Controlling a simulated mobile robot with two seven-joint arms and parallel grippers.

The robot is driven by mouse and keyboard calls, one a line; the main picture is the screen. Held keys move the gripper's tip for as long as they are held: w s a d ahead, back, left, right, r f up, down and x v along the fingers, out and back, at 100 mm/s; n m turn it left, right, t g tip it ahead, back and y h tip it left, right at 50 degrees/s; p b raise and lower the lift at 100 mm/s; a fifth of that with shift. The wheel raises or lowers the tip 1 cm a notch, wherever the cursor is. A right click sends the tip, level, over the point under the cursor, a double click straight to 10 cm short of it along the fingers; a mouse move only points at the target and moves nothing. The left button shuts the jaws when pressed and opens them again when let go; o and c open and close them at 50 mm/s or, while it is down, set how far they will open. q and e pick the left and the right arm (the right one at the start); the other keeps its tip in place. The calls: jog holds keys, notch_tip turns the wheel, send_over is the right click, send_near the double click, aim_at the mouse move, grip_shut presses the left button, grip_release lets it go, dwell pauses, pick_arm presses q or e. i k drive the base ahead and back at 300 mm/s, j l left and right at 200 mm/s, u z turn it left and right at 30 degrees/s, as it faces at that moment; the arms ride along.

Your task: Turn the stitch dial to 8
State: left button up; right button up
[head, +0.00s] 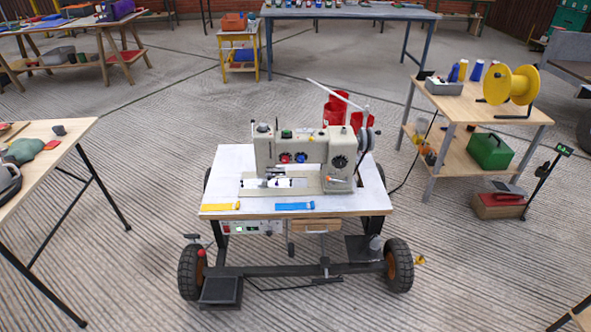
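A beige sewing machine (313,152) stands on a wheeled work table (222,170) in the middle of the head view. A round black dial with pale marks (340,161), probably the stitch dial, is on the front of the machine's right column. Its numbers and setting are too small to read. A red knob (285,158) and a blue knob (301,158) sit on the front of the machine's arm, left of the dial. Neither of my grippers is in view.
A yellow ruler (221,207) and a blue ruler (295,206) lie along the table's front edge. A control box (252,228) hangs below. Red buckets (336,108) stand behind. Side tables (45,150) flank the cart left and right. The floor in front is mostly clear.

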aim_at(340, 164)
jog(key=i+l, duration=0.3)
jog(key=l, duration=0.2)
jog(key=i+l, duration=0.25)
jog(key=l, duration=0.2)
jog(key=i+l, duration=0.3)
jog(key=l, duration=0.2)
jog(key=i+l+z, duration=0.1)
jog(key=i+l, duration=0.2)
jog(key=l, duration=0.15)
jog(key=i+l, duration=0.3)
jog(key=l, duration=0.2)
